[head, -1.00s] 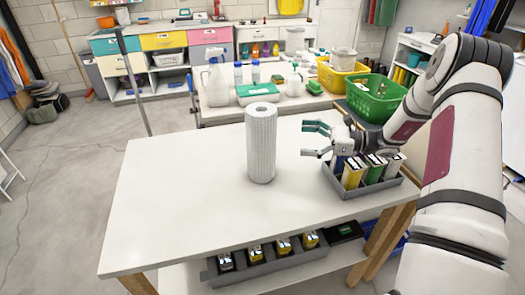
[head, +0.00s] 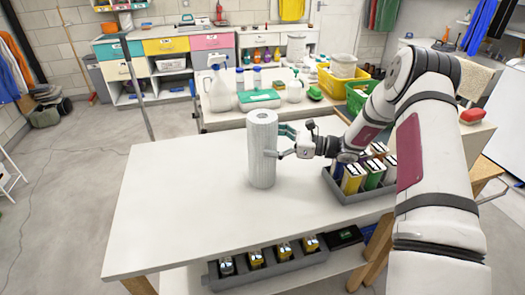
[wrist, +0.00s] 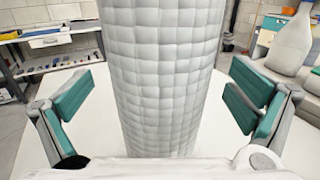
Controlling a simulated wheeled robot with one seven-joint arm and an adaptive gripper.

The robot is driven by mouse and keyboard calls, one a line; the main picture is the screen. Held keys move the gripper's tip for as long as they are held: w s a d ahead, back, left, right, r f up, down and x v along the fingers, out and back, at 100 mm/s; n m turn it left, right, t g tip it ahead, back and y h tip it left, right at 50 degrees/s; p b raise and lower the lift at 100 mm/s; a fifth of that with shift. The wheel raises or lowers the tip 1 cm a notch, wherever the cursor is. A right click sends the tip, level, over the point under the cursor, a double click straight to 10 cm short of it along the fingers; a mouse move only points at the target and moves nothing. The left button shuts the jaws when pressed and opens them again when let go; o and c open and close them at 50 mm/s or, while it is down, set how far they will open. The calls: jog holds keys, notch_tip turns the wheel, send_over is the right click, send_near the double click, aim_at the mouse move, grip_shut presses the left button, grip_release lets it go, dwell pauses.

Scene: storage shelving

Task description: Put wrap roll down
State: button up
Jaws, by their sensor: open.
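The wrap roll (head: 261,150) is a tall white textured cylinder standing upright on the white table (head: 180,215). In the wrist view the roll (wrist: 160,75) fills the middle of the picture. My gripper (head: 281,142) is at the right side of the roll, at mid height. In the wrist view my gripper (wrist: 165,100) is open, with teal finger pads to the left and right of the roll. Gaps show between the pads and the roll. The roll hides the far finger in the head view.
A grey tray (head: 352,196) of coloured boxes stands at the table's right, below my arm. Another grey tray (head: 268,268) sits on the lower shelf. A second table behind holds a white jug (head: 217,92) and a green basket (head: 358,97). The table's left part is clear.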

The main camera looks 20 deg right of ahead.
jog(key=shift+x, duration=1.25)
jog(key=c, duration=1.4)
jog(key=shift+o, duration=0.2)
jog(key=shift+r, duration=0.2)
